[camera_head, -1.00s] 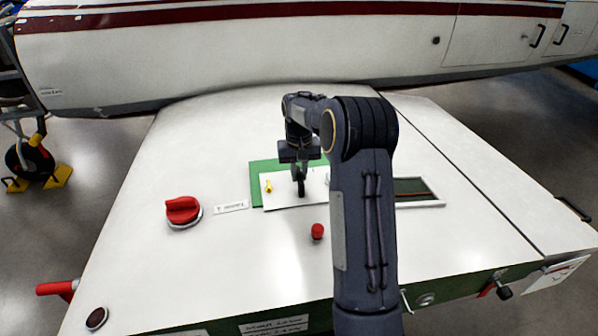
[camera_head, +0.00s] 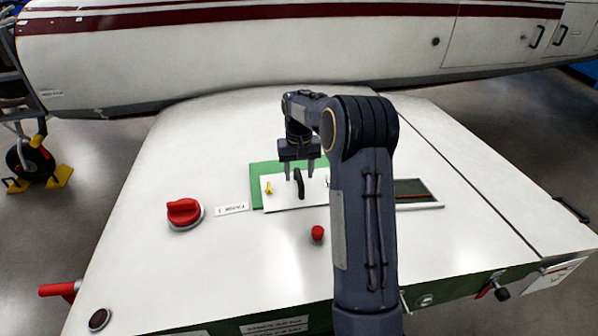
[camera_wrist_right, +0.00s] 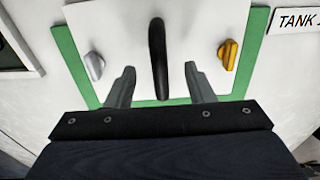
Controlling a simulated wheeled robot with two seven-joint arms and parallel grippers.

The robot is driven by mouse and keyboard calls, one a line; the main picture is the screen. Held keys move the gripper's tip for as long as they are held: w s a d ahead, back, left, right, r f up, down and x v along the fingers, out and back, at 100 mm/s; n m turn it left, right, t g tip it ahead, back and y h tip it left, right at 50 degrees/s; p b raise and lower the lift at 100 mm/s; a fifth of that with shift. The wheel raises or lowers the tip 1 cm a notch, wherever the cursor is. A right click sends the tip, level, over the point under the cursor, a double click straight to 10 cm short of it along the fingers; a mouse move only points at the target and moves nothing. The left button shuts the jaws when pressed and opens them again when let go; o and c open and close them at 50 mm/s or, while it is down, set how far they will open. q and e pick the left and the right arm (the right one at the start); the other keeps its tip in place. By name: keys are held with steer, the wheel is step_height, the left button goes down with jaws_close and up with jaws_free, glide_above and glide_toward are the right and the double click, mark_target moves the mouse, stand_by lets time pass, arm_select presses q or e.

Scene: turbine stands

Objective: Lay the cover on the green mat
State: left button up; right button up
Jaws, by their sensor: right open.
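The cover is a white plate (camera_head: 283,200) with a black handle (camera_head: 299,184) in its middle and a yellow latch (camera_head: 268,188) near its left end. It lies on the green mat (camera_head: 256,176), whose green shows along the back and left of the plate. In the right wrist view the cover (camera_wrist_right: 124,40) has the handle, the yellow latch and a grey latch (camera_wrist_right: 95,65), with green mat around its edges. My right gripper (camera_head: 301,177) is open, its fingers apart on either side of the handle and not touching it. My left gripper is not in view.
A red knob (camera_head: 183,211) and a small label stand left of the mat. A small red knob (camera_head: 317,232) is in front of the cover. A framed opening (camera_head: 415,193) with a dark green inside lies to the right. The white panel top behind is clear.

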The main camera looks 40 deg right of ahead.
mark_target(299, 177)
steer(key=shift+r+p, duration=2.1)
steer(key=shift+r, duration=0.75)
steer(key=shift+s+a+r, duration=0.2)
steer(key=shift+r, duration=0.1)
steer(key=s+a+r+n+t+y+b, duration=0.1)
steer(key=s+a+r+t+y+b, duration=0.15)
steer(key=s+a, duration=0.7)
steer(key=s+a+r+n+t+y+b, duration=0.15)
steer(key=s+a+r, duration=0.25)
steer(key=s+a, duration=0.55)
steer(key=s+a+f+n+t, duration=0.1)
steer(key=s+a+f, duration=0.3)
steer(key=s, duration=0.5)
steer(key=shift+a+f+n+t+b, duration=0.2)
steer(key=shift+a+n+t+b, duration=0.1)
steer(key=shift+a+n, duration=0.1)
